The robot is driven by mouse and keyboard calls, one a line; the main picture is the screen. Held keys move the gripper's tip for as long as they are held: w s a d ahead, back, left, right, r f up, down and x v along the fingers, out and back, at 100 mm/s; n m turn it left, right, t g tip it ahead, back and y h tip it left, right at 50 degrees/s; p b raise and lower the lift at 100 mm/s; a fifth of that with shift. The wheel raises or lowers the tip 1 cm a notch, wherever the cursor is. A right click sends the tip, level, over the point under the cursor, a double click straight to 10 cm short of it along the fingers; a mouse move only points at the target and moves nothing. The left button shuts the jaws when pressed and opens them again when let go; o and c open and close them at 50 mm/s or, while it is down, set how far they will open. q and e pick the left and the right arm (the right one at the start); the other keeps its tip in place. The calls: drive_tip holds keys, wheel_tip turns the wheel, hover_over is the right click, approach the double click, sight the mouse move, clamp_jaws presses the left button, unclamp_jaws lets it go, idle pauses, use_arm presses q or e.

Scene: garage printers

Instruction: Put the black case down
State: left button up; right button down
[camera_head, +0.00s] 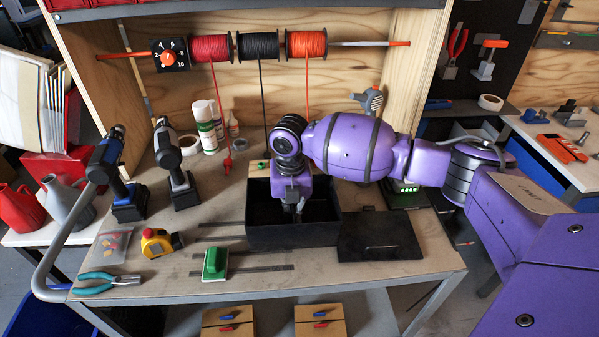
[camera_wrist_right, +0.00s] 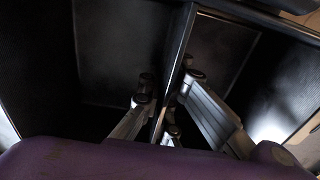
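The black case (camera_head: 290,238) is an open box, upright at the middle of the workbench (camera_head: 330,276). My right gripper (camera_head: 298,205) reaches down into it from above. In the right wrist view, the fingers of my right gripper (camera_wrist_right: 168,85) close from both sides on the thin divider wall inside the case (camera_wrist_right: 183,50). The compartments beside the divider look dark and empty. I cannot tell whether the underside of the case touches the bench. My left gripper is out of view.
A flat black panel (camera_head: 378,238) lies just right of the case. Two drills stand farther left. Spools (camera_head: 258,46) hang behind. Bare bench shows in front.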

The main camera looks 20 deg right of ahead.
drive_tip(key=shift+w+f, duration=0.4)
drive_tip(key=shift+w, duration=0.05)
wheel_tip(320, 180, down, 3)
drive_tip(key=shift+w+f, duration=0.1)
drive_tip(key=shift+f, duration=0.05)
drive_tip(key=c, duration=2)
unclamp_jaws()
wheel_tip(320, 180, up, 12)
drive_tip(key=shift+r, duration=0.1)
